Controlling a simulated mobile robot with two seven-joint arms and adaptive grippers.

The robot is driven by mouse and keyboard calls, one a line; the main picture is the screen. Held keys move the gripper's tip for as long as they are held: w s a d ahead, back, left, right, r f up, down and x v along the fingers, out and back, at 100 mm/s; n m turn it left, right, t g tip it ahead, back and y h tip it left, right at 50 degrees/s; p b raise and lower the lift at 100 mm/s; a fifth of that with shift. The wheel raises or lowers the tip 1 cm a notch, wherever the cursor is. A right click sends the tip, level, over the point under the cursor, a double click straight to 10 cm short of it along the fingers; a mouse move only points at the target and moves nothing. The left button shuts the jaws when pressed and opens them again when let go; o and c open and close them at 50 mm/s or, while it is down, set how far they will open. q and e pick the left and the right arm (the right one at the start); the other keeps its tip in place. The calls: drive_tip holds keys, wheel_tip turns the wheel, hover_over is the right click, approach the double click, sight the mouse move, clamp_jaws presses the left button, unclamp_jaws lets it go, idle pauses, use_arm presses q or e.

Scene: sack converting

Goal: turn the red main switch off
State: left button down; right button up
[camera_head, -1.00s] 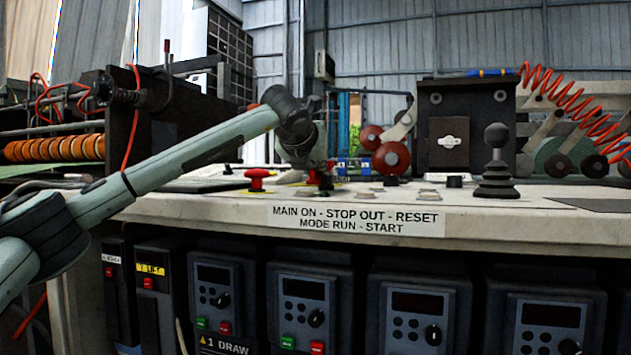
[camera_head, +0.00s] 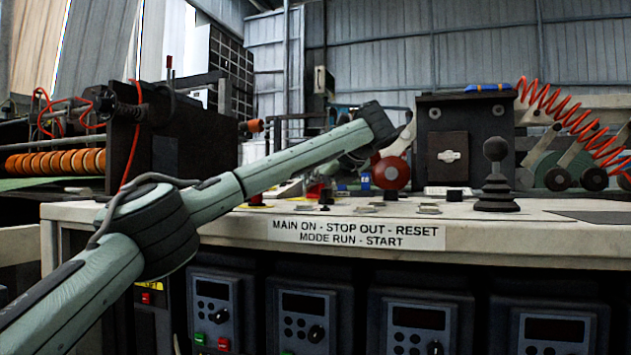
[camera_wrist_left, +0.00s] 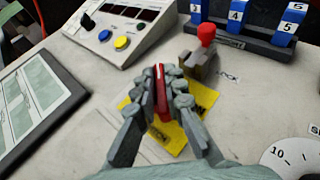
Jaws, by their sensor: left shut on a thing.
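The red main switch (camera_wrist_left: 161,92) shows as a narrow red handle above a yellow plate (camera_wrist_left: 136,103) in the left wrist view. My left gripper (camera_wrist_left: 162,80) is shut on this handle, with the fingers on both sides of it. The handle runs nearly up and down in that picture, slightly tilted. The fingers cover much of the plate and most of its lettering. In the head view my left arm reaches over the console from the left, and its forearm hides most of the gripper and the switch. My right gripper is in neither view.
A red knob on a block (camera_wrist_left: 207,34) stands close beyond the gripper. A button box (camera_wrist_left: 122,27), a framed panel (camera_wrist_left: 38,110) and blue number counters (camera_wrist_left: 238,16) surround it. On the labelled console (camera_head: 480,232), a black joystick (camera_head: 496,178) stands at right.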

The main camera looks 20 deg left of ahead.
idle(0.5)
use_arm(q)
drive_tip(key=c, duration=1.6)
unclamp_jaws()
drive_tip(key=v, duration=1.2)
drive_tip(key=shift+w+d, duration=0.1)
